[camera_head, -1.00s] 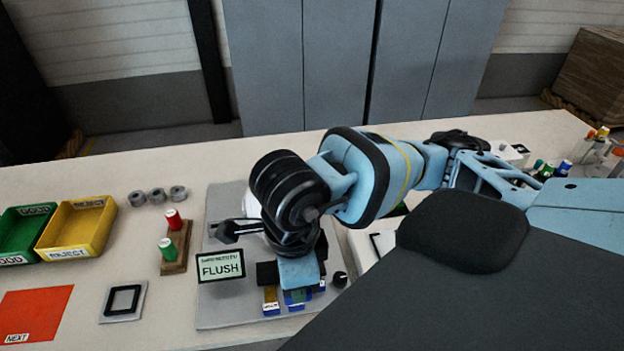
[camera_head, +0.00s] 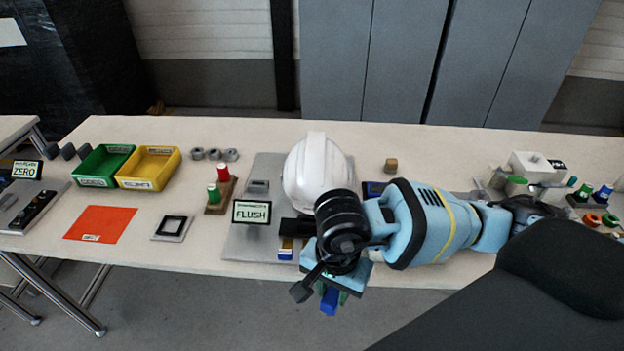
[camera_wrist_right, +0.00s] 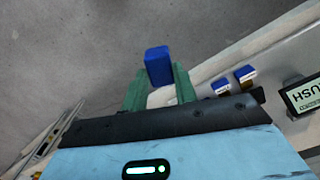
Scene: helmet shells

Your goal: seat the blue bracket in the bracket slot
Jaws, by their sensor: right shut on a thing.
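The blue bracket (camera_head: 329,301) is held low in my right gripper (camera_head: 334,290), in front of the table's front edge and over the floor. In the right wrist view the blue bracket (camera_wrist_right: 158,64) sticks out between the green fingers of my right gripper (camera_wrist_right: 158,92), which are shut on it. A white helmet shell (camera_head: 314,172) stands on a grey board (camera_head: 243,243), behind my right wrist and partly hidden by it. I cannot make out the bracket slot; my arm covers part of that area. My left gripper is not in view.
A FLUSH sign (camera_head: 252,212) stands on the board's left side. Small blue-and-white pieces (camera_head: 286,250) sit at its front edge. Red and green pegs (camera_head: 221,190) stand left, beyond them a yellow bin (camera_head: 150,168) and a green bin (camera_head: 103,166). Floor lies below the gripper.

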